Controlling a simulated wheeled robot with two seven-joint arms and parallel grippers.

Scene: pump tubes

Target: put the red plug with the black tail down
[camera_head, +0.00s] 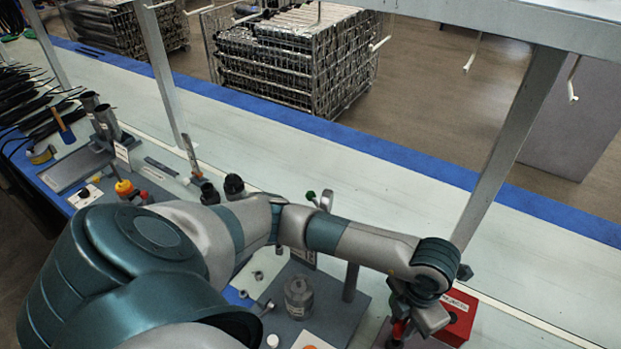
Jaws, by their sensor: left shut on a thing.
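My left gripper (404,318) is at the lower right of the head view, at the end of my arm that reaches across from the left. It is shut on the red plug (398,329), of which only a small red part shows under the fingers. Dark parts show around the plug, but its black tail cannot be made out clearly. The gripper and wrist hide most of the plug, and the picture's bottom edge cuts off what lies below. My right gripper is not in view.
A red box (458,316) with a white label stands just right of the gripper. A grey plate (335,308) carries a clear jar (299,297) and a post (350,282). Grey frame uprights (497,165) rise from the bench. The pale bench (545,262) is clear at right.

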